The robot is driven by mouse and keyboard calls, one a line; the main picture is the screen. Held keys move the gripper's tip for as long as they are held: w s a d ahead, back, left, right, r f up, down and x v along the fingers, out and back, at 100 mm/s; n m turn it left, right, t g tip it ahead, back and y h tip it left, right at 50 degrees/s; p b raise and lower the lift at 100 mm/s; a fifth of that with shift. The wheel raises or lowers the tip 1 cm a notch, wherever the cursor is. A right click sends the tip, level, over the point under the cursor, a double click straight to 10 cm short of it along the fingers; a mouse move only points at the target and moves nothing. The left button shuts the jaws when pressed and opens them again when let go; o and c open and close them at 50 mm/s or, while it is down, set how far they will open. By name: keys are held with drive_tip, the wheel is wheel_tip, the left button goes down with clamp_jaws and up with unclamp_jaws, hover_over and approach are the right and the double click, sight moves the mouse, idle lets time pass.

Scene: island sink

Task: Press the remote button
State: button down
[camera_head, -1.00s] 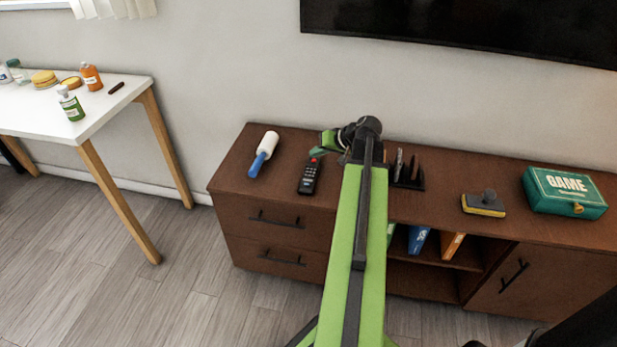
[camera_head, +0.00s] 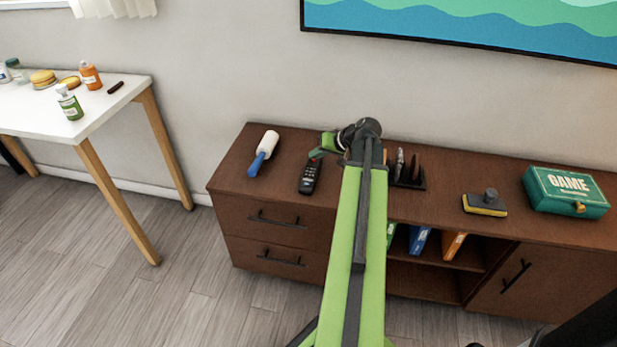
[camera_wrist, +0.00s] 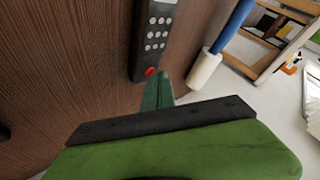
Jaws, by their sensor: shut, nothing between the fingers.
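The black remote (camera_head: 310,176) lies on top of the brown wooden cabinet. In the wrist view the remote (camera_wrist: 153,38) shows pale buttons and a red button at its near end. My gripper (camera_head: 317,154) is shut and empty at the far end of the remote in the head view. In the wrist view the shut fingertips (camera_wrist: 162,78) are right beside the red button; I cannot tell whether they touch it. In the head view the red button is hidden by my gripper. The wall screen (camera_head: 470,28) is lit with green and blue waves.
A lint roller (camera_head: 264,153) with a blue handle lies left of the remote. A black holder (camera_head: 408,181), a sponge-like block (camera_head: 485,204) and a green game box (camera_head: 565,191) stand to the right on the cabinet (camera_head: 450,186). A white table (camera_head: 112,108) stands at left.

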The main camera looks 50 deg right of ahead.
drive_tip(key=shift+r, duration=0.1)
drive_tip(key=shift+r+p, duration=0.5)
drive_tip(key=shift+p, duration=0.1)
wheel_tip(320, 180, up, 6)
drive_tip(key=p, duration=0.6)
